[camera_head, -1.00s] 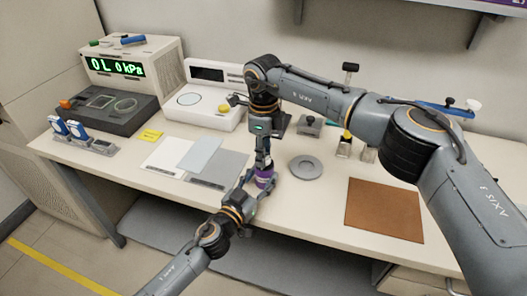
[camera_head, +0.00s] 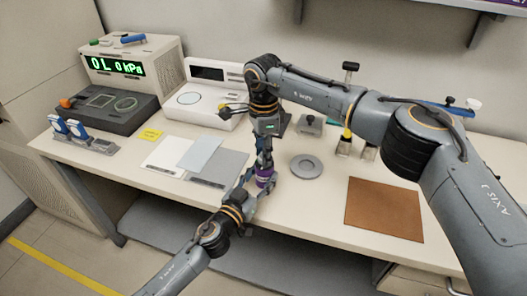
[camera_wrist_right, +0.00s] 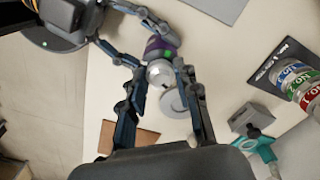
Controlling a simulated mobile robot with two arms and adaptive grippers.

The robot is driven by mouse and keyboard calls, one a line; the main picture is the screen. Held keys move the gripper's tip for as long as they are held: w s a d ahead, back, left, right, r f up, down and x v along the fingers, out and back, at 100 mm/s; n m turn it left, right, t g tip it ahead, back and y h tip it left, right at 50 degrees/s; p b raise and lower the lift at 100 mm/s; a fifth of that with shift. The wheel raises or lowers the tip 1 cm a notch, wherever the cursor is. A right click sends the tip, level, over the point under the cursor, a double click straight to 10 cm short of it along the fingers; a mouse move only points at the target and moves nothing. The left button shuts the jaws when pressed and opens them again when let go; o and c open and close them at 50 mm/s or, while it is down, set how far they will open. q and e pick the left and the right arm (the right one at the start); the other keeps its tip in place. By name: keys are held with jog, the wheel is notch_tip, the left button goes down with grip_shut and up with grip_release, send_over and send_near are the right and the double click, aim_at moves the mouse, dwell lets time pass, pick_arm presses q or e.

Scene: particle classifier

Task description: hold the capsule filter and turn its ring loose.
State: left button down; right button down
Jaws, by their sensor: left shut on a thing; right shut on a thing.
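The capsule filter (camera_head: 265,181) is a small purple piece near the front edge of the bench, mostly hidden by the grippers in the head view. In the right wrist view its purple body (camera_wrist_right: 156,45) has a pale silvery round end (camera_wrist_right: 160,73) nearer the camera. My left gripper (camera_head: 259,187) comes in from the front left and is shut around the purple body. My right gripper (camera_head: 265,165) points down from above and is shut on the filter's upper, silvery end. I cannot make out the ring's edge or whether it is loose.
A grey round dish (camera_head: 306,166) lies just right of the filter, with a brown mat (camera_head: 385,209) farther right. Pale sheets (camera_head: 200,153) lie to the left. A scale (camera_head: 205,103) and a pressure display unit (camera_head: 130,62) stand behind. Small bottles (camera_wrist_right: 292,82) show in the wrist view.

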pick_arm(q)
jog(key=shift+r, duration=0.15)
pick_arm(e)
jog(key=shift+d+f, duration=0.15)
jog(key=shift+f, duration=0.05)
pick_arm(q)
jog(key=shift+w, duration=0.1)
pick_arm(e)
jog(key=c, duration=1)
grip_release()
jog(key=shift+w, duration=0.1)
jog(key=shift+r, duration=0.1)
jog(key=shift+r, duration=0.1)
pick_arm(q)
jog(key=c, duration=0.6)
grip_release()
pick_arm(e)
notch_tip(320, 180, up, 12)
jog(key=shift+f, duration=0.15)
